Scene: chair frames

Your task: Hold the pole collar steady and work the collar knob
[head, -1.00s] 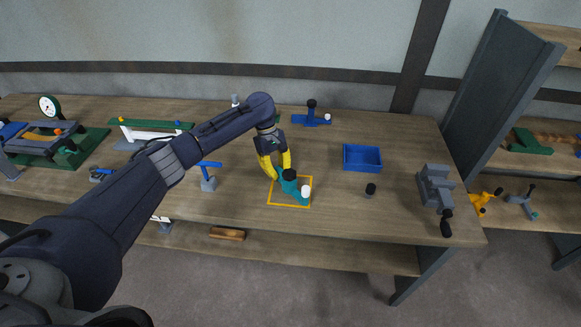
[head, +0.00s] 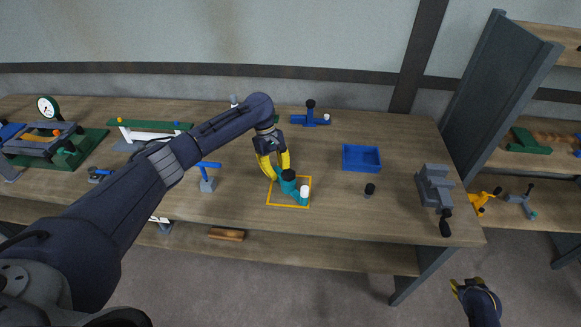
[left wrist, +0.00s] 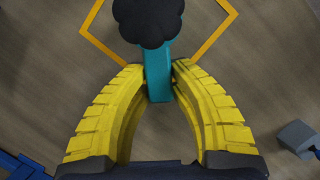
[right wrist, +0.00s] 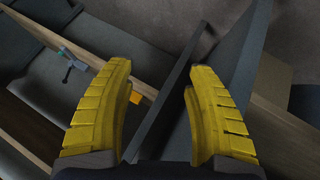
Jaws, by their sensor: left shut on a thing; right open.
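The teal pole collar (head: 295,193) stands at the yellow square outline (head: 288,206) on the bench. My right gripper (head: 467,290) is low at the right, in front of the bench and far from the collar. In the right wrist view its fingers (right wrist: 160,82) are apart with nothing between.
A blue tray (head: 361,158) and a small black knob (head: 370,189) lie right of the outline. A grey vise (head: 436,188) stands at the bench's right end. A blue part with a black knob (head: 310,115) is behind. A grey shelf panel (head: 500,90) rises at the right.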

